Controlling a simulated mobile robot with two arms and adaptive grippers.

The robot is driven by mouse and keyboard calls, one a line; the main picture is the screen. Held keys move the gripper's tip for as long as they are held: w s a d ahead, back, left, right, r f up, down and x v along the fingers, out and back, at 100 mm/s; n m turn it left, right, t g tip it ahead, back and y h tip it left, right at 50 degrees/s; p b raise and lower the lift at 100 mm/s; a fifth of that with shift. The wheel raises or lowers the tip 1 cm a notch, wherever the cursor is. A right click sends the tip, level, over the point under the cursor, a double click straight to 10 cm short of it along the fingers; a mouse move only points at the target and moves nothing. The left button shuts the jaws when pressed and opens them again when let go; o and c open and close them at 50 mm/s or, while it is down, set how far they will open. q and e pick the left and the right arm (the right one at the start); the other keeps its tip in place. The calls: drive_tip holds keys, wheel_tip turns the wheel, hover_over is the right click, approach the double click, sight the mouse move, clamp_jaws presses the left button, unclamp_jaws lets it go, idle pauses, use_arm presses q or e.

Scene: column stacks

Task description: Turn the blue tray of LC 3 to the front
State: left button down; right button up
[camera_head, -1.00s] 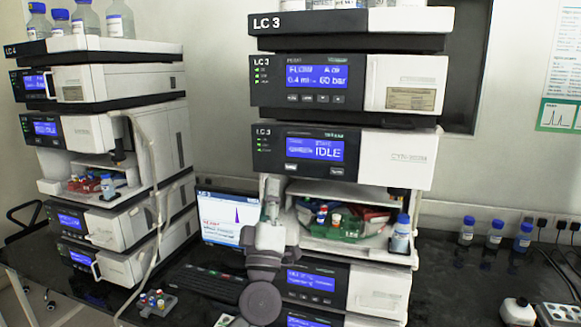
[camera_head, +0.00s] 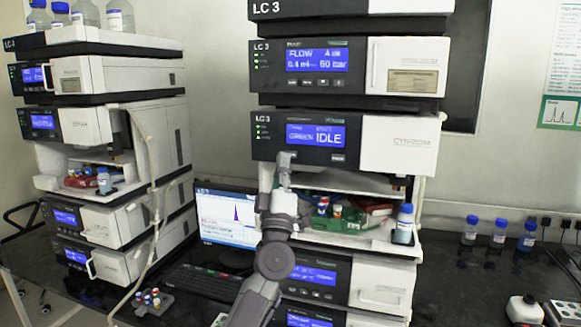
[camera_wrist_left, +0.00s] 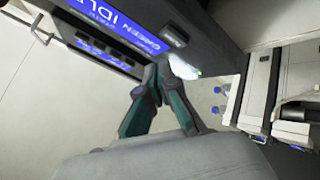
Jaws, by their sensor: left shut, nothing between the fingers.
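The LC 3 stack (camera_head: 398,147) stands right of centre in the head view. Its display (camera_head: 316,134) reads IDLE; in the wrist view the display (camera_wrist_left: 137,38) also shows the word GREEN. In the open bay below, a green tray (camera_head: 348,226) with vials faces front, and a red tray (camera_head: 379,208) shows beside it. I cannot make out a blue tray. My left gripper (camera_head: 285,158) is shut and empty at the panel's left button, which its fingertips cover; contact is unclear. The fingertips (camera_wrist_left: 157,72) also show in the wrist view. The right button (camera_head: 337,158) is uncovered.
A blue-capped bottle (camera_head: 404,224) stands at the bay's right edge. A monitor (camera_head: 228,214) and keyboard (camera_head: 202,281) are left of my arm. Another stack (camera_head: 100,130) stands at the left. Several bottles (camera_head: 498,232) stand on the right bench.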

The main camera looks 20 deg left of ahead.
use_arm(q)
drive_tip(key=shift+w+b, duration=0.3)
drive_tip(key=shift+w, duration=0.4)
use_arm(e)
drive_tip(key=shift+f, duration=0.55)
use_arm(q)
drive_tip(key=shift+w, duration=0.15)
use_arm(e)
drive_tip(key=shift+f, duration=0.15)
use_arm(q)
drive_tip(key=shift+w, duration=0.25)
use_arm(e)
drive_tip(key=shift+f, duration=0.1)
use_arm(q)
drive_tip(key=shift+w+r+b, duration=0.1)
drive_tip(key=shift+w+b, duration=0.3)
drive_tip(key=shift+b, duration=0.2)
use_arm(e)
drive_tip(key=shift+f, duration=0.35)
drive_tip(key=shift+r, duration=0.1)
idle(0.4)
use_arm(q)
drive_tip(key=shift+s+p, duration=0.5)
drive_tip(key=shift+p, duration=0.3)
drive_tip(key=shift+s, duration=0.35)
use_arm(e)
drive_tip(key=shift+r, duration=0.75)
